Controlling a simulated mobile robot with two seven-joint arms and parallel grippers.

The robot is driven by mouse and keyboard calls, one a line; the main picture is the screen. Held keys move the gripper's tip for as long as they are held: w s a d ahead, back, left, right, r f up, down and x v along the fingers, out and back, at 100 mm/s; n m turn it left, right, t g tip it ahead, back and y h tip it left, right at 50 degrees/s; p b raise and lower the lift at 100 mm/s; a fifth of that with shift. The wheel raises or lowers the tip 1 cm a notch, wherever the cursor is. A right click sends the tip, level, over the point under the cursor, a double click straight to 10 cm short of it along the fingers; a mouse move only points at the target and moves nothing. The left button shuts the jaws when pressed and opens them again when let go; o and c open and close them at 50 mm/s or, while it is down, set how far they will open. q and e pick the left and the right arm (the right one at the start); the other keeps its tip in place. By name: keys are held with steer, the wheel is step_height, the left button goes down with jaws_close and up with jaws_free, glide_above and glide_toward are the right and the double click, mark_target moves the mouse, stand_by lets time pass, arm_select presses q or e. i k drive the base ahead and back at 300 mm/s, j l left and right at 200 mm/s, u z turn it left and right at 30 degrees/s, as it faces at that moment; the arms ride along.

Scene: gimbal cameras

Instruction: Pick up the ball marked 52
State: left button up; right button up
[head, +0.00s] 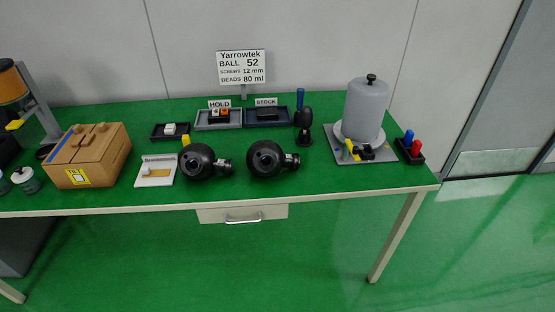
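Two dark round ball-shaped gimbal cameras stand near the front edge of the green table in the head view. The left ball (196,161) and the right ball (264,160) each have a lens-like face and a small fitting on the right side. Any number marked on them is too small to read. A white sign (241,68) behind them reads Yarrowtek, BALL 52, SCREWS 12 mm, BEADS 80 ml. Neither of my grippers is in view.
A cardboard box (90,158) and small jars stand at left. HOLD (233,124) and STOCK (282,120) trays sit behind the balls. A grey lidded vessel (366,108) stands at right, beside a rack of red and blue items (409,154). Table front right is clear.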

mark_target(265, 158)
steer(key=i+l+u, duration=0.25)
steer(key=l, duration=0.15)
steer(key=l+u, duration=0.55)
steer(key=l, duration=0.35)
